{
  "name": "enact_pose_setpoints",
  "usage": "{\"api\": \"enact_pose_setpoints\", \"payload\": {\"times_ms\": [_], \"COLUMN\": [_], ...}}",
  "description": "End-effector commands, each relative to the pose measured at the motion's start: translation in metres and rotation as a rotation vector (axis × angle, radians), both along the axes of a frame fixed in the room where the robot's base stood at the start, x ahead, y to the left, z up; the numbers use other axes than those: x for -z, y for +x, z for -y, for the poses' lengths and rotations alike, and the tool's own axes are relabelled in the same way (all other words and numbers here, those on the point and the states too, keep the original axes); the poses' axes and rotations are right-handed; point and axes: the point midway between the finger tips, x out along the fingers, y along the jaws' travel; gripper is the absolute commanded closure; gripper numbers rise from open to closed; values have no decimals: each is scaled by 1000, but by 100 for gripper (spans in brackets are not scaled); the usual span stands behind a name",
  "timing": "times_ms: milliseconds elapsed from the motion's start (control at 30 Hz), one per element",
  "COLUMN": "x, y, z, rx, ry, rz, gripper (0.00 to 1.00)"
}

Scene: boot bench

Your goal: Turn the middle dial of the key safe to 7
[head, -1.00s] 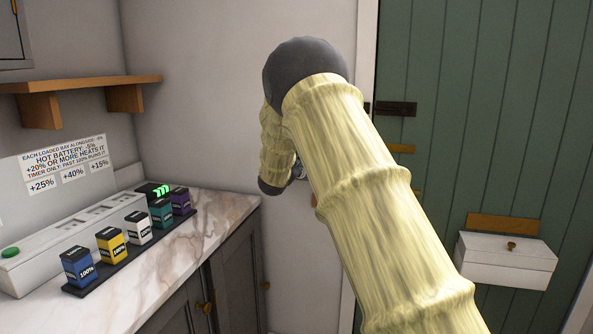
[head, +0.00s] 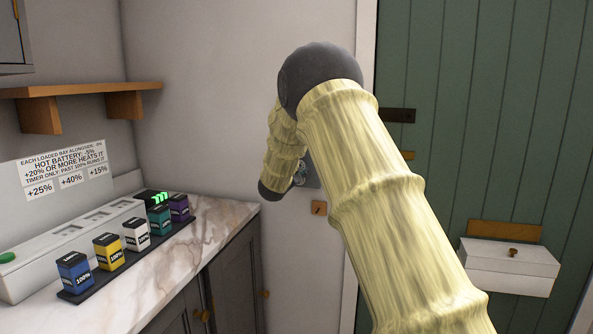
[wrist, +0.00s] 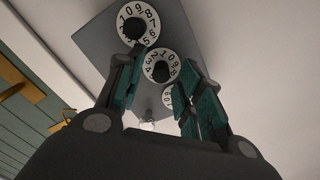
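The key safe (wrist: 97,42) is a grey plate on the wall in the wrist view, with three white numbered dials in a slanting row, each with a dark knob. The middle dial (wrist: 149,72) shows between the fingers of my gripper (wrist: 164,60). The gripper is open with its teal-padded fingers apart, one on each side of that dial; I cannot tell whether they touch it. One outer dial (wrist: 147,14) is clear at the top; the other (wrist: 167,98) is partly hidden by a finger. In the head view my arm hides most of the key safe (head: 313,174).
A green door (head: 440,80) with a white box (head: 508,270) stands at the right. A marble counter (head: 215,220) at the left holds a charger (head: 60,245) and several coloured batteries (head: 108,252). A wooden shelf (head: 90,87) is above.

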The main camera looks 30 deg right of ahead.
Motion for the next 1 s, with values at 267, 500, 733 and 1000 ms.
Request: {"api": "enact_pose_setpoints", "payload": {"times_ms": [267, 500, 733, 1000], "x": [1, -1, -2, -4], "y": [0, -14, -41, -67], "z": [-2, -19, -51, -81], "rx": [-1, -2, -1, -1], "ry": [0, 1, 0, 0], "rz": [-2, 0, -2, -1], "gripper": [62, 62, 62, 62]}}
